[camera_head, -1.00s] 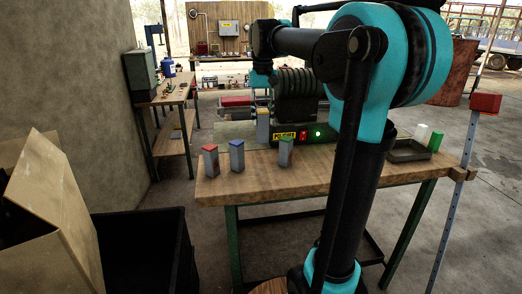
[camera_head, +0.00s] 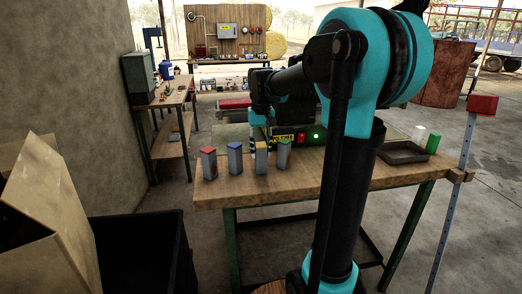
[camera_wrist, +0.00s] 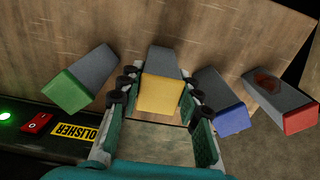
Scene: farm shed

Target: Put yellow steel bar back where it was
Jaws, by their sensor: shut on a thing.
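The yellow steel bar (camera_head: 261,160), grey with a yellow top, is upright at the workbench's front edge, in line with the other bars. It is between the blue-topped bar (camera_head: 235,159) and the green-topped bar (camera_head: 284,155). Its base looks level with theirs; whether it bears on the wood is hard to tell. In the wrist view the yellow bar (camera_wrist: 160,95) is between the fingers of my gripper (camera_wrist: 157,84), which is shut on it. The red-topped bar (camera_head: 209,164) stands at the left end of the row.
The wooden workbench (camera_head: 330,180) carries a polisher with a lit green button (camera_head: 316,136) behind the bars. A dark tray (camera_head: 405,153), a white cylinder and a green block are at the right. The blue and green bars stand close on either side of my fingers.

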